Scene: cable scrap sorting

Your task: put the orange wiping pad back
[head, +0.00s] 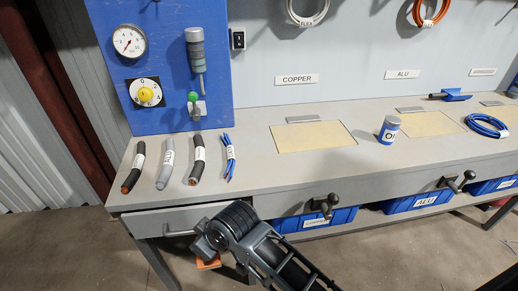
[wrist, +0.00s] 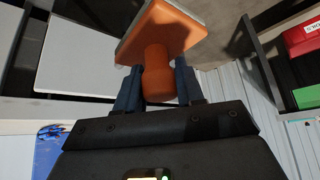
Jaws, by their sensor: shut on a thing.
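The orange wiping pad (wrist: 168,28) is in my gripper in the wrist view. Its orange handle (wrist: 158,72) is between the two dark blue fingers, and its wide flat head sticks out beyond them with a pale face on the far side. My gripper (wrist: 158,88) is shut on this handle. In the head view my gripper (head: 203,247) is low in front of the bench, by the drawer front, mostly hidden by my wrist. A small orange part of the pad (head: 209,263) shows below it.
A drawer (head: 170,222) with a bar handle is close to my gripper. Blue bins (head: 330,218) sit under the bench. Red (wrist: 303,38) and green (wrist: 307,97) boxes show in the wrist view.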

